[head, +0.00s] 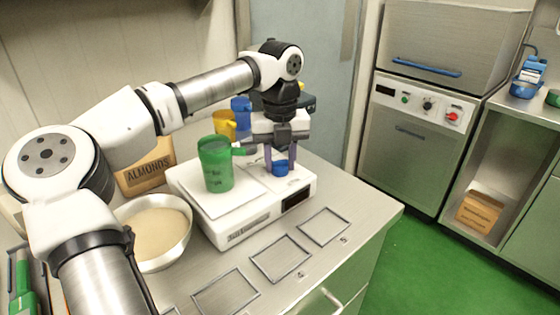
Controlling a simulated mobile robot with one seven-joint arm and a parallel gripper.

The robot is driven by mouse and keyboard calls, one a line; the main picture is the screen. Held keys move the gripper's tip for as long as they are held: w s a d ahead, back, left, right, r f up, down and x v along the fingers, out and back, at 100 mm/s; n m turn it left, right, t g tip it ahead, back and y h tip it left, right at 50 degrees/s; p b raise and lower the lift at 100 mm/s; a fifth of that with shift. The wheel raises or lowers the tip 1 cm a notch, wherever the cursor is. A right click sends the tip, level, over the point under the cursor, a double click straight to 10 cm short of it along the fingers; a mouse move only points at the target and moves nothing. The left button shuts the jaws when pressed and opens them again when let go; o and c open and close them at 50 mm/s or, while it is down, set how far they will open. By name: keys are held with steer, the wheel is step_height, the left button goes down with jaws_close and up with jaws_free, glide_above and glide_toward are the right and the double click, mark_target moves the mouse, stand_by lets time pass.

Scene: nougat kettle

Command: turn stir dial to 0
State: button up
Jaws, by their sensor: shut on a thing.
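A black dial (428,105) sits on the white control panel of the steel machine at the right. It is likely the stir dial; its markings and setting are too small to read. My gripper (281,160) is far to its left, pointing down over the white scale (255,222). Its fingers are shut on a small blue object (280,168), partly hidden between them, at the right part of the scale. I cannot tell whether this object touches the scale.
A green jug (216,168) stands on the scale, close left of my gripper. Yellow (225,122) and blue (241,110) jugs stand behind. A bowl (157,228) and an almonds box (150,170) are left. Green (404,98) and red (452,117) buttons flank the dial. Green floor is clear.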

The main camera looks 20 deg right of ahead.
mark_target(280, 160)
steer(key=shift+n, duration=0.9)
steer(key=o, duration=1)
steer(key=shift+r, duration=0.1)
step_height(280, 160, up, 14)
steer(key=shift+f, duration=0.25)
